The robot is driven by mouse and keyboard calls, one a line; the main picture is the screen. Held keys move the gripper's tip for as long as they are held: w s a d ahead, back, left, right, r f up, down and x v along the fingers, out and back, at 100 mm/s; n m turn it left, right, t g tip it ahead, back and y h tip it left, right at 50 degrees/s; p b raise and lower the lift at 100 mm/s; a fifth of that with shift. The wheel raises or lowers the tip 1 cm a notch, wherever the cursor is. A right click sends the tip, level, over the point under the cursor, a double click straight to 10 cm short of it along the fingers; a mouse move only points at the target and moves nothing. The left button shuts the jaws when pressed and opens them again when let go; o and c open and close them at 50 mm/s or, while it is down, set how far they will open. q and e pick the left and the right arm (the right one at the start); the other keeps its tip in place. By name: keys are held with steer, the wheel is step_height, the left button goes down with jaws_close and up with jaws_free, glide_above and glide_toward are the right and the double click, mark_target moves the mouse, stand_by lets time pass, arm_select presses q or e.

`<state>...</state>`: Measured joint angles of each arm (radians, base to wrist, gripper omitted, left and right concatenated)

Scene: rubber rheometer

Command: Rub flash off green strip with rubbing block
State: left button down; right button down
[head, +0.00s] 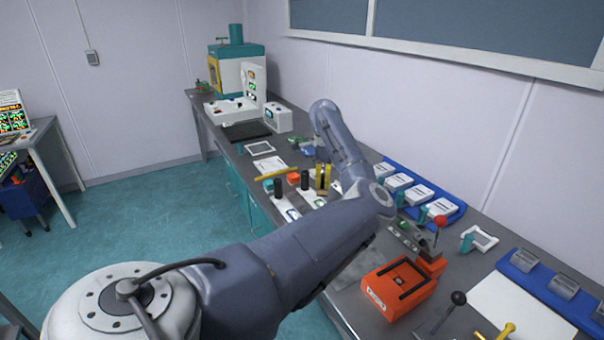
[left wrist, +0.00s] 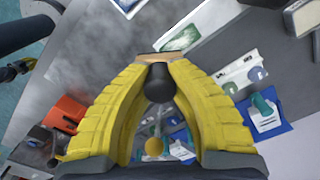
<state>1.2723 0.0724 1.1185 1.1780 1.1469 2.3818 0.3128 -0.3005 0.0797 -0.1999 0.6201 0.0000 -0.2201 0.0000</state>
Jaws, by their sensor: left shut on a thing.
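My left gripper (head: 323,178) is over the bench, its yellow fingers pointing down. In the left wrist view its fingers (left wrist: 158,70) are shut on the rubbing block. The block shows a black round handle (left wrist: 158,84) between the fingers and a tan edge (left wrist: 155,57) at the tips. The green strip (left wrist: 182,38) lies on a white plate just beyond the tips, toward the upper right. I cannot tell whether the block touches it. In the head view a green piece on a white plate (head: 291,213) shows beside the gripper. I do not make out my right gripper.
Black cylinders (head: 278,188) stand left of my gripper. A yellow bar (head: 276,173) lies behind them. An orange device (head: 398,287) stands at the near right. Blue trays (head: 447,208) with white boxes line the wall side. My arm covers part of the bench.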

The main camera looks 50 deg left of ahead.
mark_target(324, 195)
arm_select(q)
steer(key=shift+m, duration=0.5)
steer(key=shift+w+d+f, duration=0.2)
steer(key=shift+w+f, duration=0.2)
steer(key=shift+f, duration=0.7)
steer(key=shift+w+d+f, duration=0.25)
steer(key=shift+w+f, duration=0.1)
steer(key=shift+f, duration=0.75)
steer(key=shift+w+d+f, duration=0.2)
steer(key=shift+w+f, duration=0.2)
steer(key=shift+f, duration=0.7)
steer(key=shift+f, duration=1.05)
steer(key=shift+a, duration=0.1)
steer(key=shift+w+a+r, duration=0.1)
steer(key=shift+w+a, duration=0.1)
steer(key=shift+a, duration=0.5)
steer(key=shift+w+a, duration=0.15)
steer(key=shift+a, duration=0.5)
steer(key=shift+w+a, duration=0.25)
steer(key=shift+a, duration=0.8)
steer(key=shift+w+a, duration=0.2)
steer(key=shift+a, duration=0.8)
